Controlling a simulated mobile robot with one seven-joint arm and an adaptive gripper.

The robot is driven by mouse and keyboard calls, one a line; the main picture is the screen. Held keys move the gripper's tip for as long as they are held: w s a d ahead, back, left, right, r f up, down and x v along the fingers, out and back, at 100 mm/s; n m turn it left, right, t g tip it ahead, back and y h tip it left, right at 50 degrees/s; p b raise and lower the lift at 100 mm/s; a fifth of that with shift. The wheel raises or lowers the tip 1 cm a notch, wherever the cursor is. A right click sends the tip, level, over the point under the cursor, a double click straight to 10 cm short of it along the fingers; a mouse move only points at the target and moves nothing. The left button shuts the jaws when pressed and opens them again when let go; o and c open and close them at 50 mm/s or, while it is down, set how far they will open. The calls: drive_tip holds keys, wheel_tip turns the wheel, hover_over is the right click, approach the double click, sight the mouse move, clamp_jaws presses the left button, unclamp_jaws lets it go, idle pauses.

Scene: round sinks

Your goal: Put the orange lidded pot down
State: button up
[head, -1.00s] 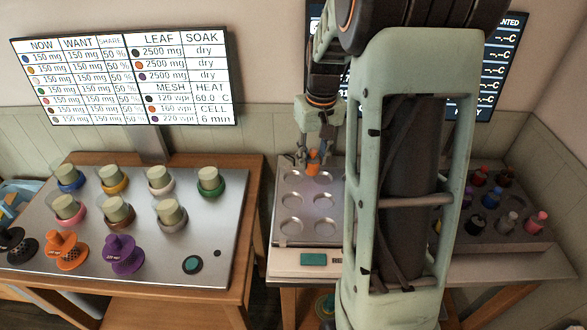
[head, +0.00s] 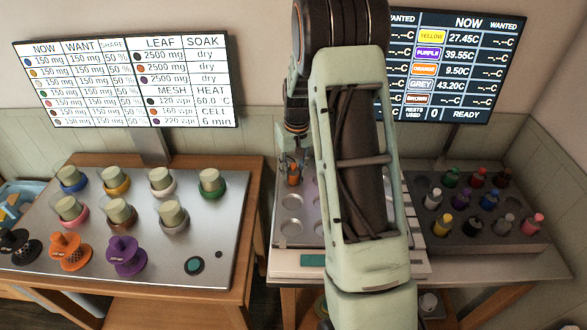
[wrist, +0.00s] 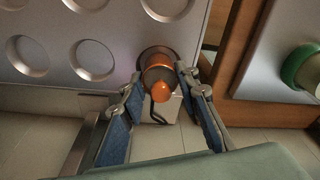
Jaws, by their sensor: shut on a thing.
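The orange lidded pot (head: 294,177) is upright at the back left of the silver tray with round wells (head: 283,213). In the wrist view the pot (wrist: 160,78) shows from above, with its round orange knob facing me. My gripper (head: 292,160) is shut on it, with one blue-padded finger on each side in the wrist view (wrist: 158,80). A dark round edge shows just beyond the pot at a well position. I cannot tell whether the pot's base is in the well or above it. My arm hides the tray's right part in the head view.
A dark rack (head: 480,215) with several coloured lidded pots stands to the right. The left table (head: 160,255) carries several cups in coloured rings and orange and purple tools. Several empty wells (wrist: 92,60) lie beside the pot. Screens stand behind.

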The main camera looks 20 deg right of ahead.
sight(296, 173)
drive_tip(key=shift+f, duration=0.2)
drive_tip(key=o, duration=1.2)
drive_tip(key=shift+r, duration=0.15)
drive_tip(key=r, duration=0.4)
drive_tip(key=s+r, duration=0.1)
drive_tip(key=r, duration=0.7)
drive_tip(key=shift+s+b, duration=0.25)
drive_tip(key=shift+b, duration=0.1)
